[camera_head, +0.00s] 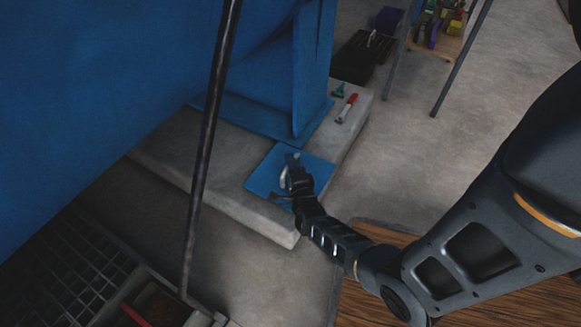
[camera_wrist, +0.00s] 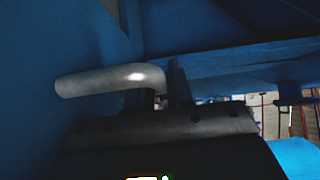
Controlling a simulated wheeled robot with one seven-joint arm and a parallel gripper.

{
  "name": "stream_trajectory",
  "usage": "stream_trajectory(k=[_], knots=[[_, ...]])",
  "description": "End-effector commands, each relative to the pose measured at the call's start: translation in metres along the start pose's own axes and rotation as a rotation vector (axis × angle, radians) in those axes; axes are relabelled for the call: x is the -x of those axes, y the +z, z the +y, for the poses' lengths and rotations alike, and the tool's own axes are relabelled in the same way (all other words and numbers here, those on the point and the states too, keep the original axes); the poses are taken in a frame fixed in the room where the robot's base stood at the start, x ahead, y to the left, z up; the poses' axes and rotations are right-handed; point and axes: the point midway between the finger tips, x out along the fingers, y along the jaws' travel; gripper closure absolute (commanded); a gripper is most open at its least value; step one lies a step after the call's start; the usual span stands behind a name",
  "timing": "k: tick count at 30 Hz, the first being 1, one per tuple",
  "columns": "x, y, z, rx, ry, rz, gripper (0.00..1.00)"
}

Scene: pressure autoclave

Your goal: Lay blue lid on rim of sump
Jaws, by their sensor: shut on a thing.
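The blue lid (camera_head: 264,176) is a flat square plate at the front corner of the concrete plinth (camera_head: 232,200), beside the foot of the blue vessel support. I cannot tell whether it rests on the concrete or hangs just above it. My gripper (camera_head: 291,165) is over the lid and shut on its grey bent handle (camera_head: 283,177). In the wrist view the handle (camera_wrist: 105,80) crosses between my fingers (camera_wrist: 163,85), with its left end sticking out. The sump (camera_head: 158,290) seems to be the framed opening at the bottom left, with brown contents; its near part is cut off.
A dark upright pole (camera_head: 205,145) stands between the sump and the lid. Floor grating (camera_head: 65,262) lies left of the sump. A red marker-like item (camera_head: 347,108) and a small green item (camera_head: 338,90) lie on the plinth. The blue vessel (camera_head: 100,70) fills the upper left.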

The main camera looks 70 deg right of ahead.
Motion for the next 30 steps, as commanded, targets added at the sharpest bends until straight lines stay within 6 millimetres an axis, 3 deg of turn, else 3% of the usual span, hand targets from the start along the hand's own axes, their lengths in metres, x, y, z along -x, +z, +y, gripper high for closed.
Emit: stream_trajectory(k=[12,30], knots=[[-0.002,0.001,-0.048,-0.002,-0.009,0.000,1.00],[0.048,-0.081,-0.100,0.001,-0.007,-0.001,1.00]])
